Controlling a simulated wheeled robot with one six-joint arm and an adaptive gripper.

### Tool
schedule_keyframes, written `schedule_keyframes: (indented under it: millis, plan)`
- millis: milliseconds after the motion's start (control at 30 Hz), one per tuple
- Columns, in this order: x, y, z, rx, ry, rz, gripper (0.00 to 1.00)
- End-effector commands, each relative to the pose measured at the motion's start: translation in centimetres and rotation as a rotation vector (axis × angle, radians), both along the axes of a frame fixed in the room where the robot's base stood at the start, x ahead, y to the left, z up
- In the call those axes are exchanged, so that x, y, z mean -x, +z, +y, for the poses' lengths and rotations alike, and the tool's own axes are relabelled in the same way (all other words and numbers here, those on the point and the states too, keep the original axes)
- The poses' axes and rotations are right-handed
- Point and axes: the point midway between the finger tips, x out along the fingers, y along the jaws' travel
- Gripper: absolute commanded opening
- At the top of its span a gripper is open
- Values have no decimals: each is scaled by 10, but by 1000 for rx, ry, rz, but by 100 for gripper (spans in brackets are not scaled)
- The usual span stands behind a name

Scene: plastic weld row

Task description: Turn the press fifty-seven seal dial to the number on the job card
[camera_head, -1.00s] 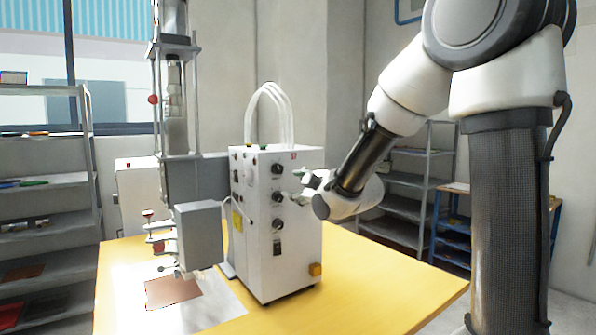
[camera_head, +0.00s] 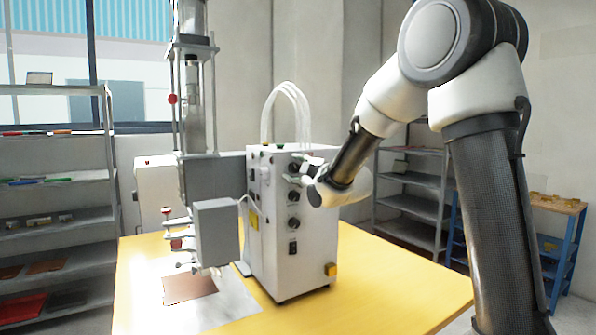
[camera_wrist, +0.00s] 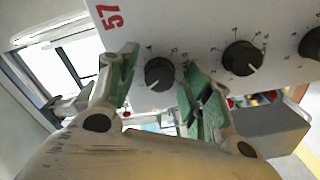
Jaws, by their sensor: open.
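The white press box (camera_head: 315,235) stands on the yellow table, with a column of black dials on its front. In the wrist view its panel (camera_wrist: 205,25) carries a red "57" beside the nearest dial (camera_wrist: 159,75). That dial has small numbers around it, too small to read surely, and a pale pointer mark. My gripper (camera_wrist: 157,62) is open, its green-padded fingers on either side of this dial; contact cannot be told. In the head view my gripper (camera_head: 305,174) is at the top dial and partly hides it. I cannot make out a job card.
Two more dials, the nearer one (camera_wrist: 242,58) close beside my right finger, line the panel. A grey press head (camera_head: 216,232) stands left of the box over a brown sheet (camera_head: 189,287). Yellow table (camera_head: 395,280) is clear at right. Shelves stand behind.

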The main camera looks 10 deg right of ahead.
Motion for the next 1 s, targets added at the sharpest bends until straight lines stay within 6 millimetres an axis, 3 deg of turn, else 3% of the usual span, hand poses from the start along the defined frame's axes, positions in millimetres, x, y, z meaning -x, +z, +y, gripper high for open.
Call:
schedule_keyframes:
  millis: [67, 333, 667, 1000]
  plan:
    - [0, 0, 0, 0, 0, 0, 50]
    - [0, 0, 0, 0, 0, 0, 4]
    - [0, -1, 0, -31, 0, 11, 4]
    - [0, -1, 0, -229, -1, 77, 4]
